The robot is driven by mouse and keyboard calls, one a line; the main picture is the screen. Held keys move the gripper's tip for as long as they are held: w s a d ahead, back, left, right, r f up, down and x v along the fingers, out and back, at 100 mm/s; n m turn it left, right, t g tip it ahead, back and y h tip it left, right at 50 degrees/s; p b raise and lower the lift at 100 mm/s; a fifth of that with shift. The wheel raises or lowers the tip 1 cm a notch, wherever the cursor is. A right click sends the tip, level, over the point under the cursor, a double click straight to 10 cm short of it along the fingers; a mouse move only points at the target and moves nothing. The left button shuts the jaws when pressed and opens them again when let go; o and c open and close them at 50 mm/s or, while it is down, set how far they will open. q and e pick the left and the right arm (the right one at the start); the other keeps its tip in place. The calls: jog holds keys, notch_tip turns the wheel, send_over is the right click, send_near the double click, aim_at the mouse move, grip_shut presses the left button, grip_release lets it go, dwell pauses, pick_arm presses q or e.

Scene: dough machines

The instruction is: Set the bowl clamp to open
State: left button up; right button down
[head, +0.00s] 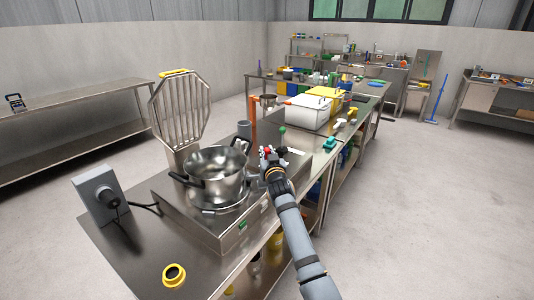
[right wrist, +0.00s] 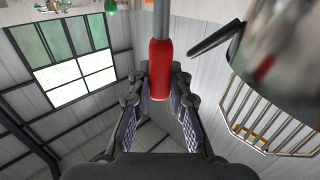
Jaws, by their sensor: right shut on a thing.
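A steel bowl (head: 212,184) with dark handles sits on the low steel dough machine (head: 205,222) at the counter's near end. My right gripper (head: 270,160) is at the right side of the bowl. In the right wrist view my right gripper (right wrist: 160,92) is shut on a red grip (right wrist: 159,68) at the end of a metal rod, which looks like the clamp lever. The fingers partly hide this grip in the head view, so the clamp's position is unclear. My left gripper is not in view.
A barred guard (head: 182,112) stands raised behind the bowl and shows in the right wrist view too. A green-knobbed lever (head: 282,130) rises just beyond my gripper. White bins (head: 308,112) stand farther back.

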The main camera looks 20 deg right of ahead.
jog(key=shift+d, duration=0.15)
jog(key=d+f+m+b, duration=0.4)
jog(key=d+m+b, duration=0.3)
jog(key=m, duration=0.5)
jog(key=shift+s+d+f+b, duration=0.2)
jog(key=shift+s+b, duration=0.25)
jog(key=shift+b, duration=0.05)
jog(key=shift+f, duration=0.1)
jog(key=c, duration=1.2)
grip_release()
jog(key=shift+s, duration=0.1)
jog(key=s, duration=0.4)
jog(key=s+a, duration=0.1)
jog(key=s, duration=0.6)
jog(key=shift+s+a, duration=0.2)
jog(key=shift+s, duration=0.2)
